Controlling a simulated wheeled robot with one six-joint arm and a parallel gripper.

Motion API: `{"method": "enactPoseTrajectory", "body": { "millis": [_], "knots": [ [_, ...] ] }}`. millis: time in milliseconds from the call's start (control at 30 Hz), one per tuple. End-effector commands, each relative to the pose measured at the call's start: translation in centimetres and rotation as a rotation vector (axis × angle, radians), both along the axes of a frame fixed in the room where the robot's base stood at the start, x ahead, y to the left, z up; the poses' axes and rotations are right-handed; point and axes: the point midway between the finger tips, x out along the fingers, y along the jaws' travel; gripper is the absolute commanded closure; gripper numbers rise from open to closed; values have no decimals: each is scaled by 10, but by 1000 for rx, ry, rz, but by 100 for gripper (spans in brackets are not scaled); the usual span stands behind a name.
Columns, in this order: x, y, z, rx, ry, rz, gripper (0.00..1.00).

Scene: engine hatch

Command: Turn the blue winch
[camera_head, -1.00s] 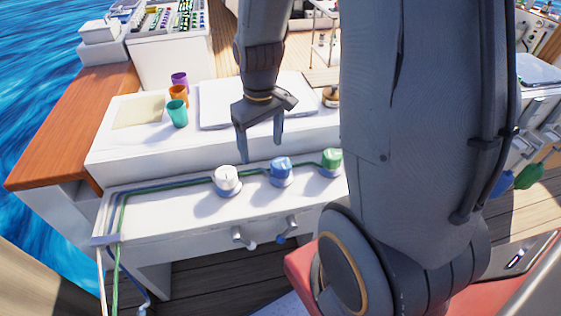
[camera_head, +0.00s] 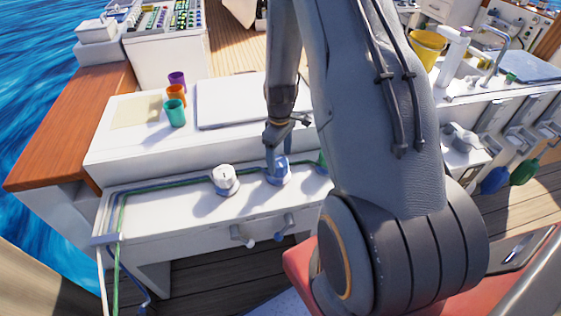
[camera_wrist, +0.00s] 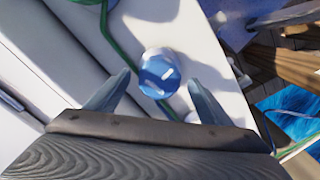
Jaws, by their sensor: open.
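The blue winch (camera_head: 279,172) stands on the white ledge, between the white winch (camera_head: 224,178) and the green winch (camera_head: 322,160). My gripper (camera_head: 278,156) is right at the blue winch in the head view, pointing down, with its fingers partly hiding it. In the wrist view the blue winch (camera_wrist: 158,73) shows its round top between and just beyond the fingertips of my gripper (camera_wrist: 160,84). The fingers are open and apart, and no contact with the winch can be seen.
Green and blue lines (camera_head: 150,190) run along the ledge (camera_head: 165,213) to the winches. Purple, orange and teal cups (camera_head: 175,113) stand on the upper counter, left of a pale hatch panel (camera_head: 230,103). Two small levers (camera_head: 284,225) stick out from the ledge's front.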

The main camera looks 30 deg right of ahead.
Motion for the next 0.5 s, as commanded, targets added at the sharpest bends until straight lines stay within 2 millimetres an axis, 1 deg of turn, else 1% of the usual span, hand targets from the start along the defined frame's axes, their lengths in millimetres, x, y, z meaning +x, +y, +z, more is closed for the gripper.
{"method": "enactPoseTrajectory", "body": {
  "millis": [33,200,333,500],
  "knots": [
    [-1,0,-7,0,1,0,26],
    [0,0,-23,0,0,0,26],
    [0,0,-30,0,-1,0,26],
    [0,0,-32,0,-1,0,26]
  ]
}}
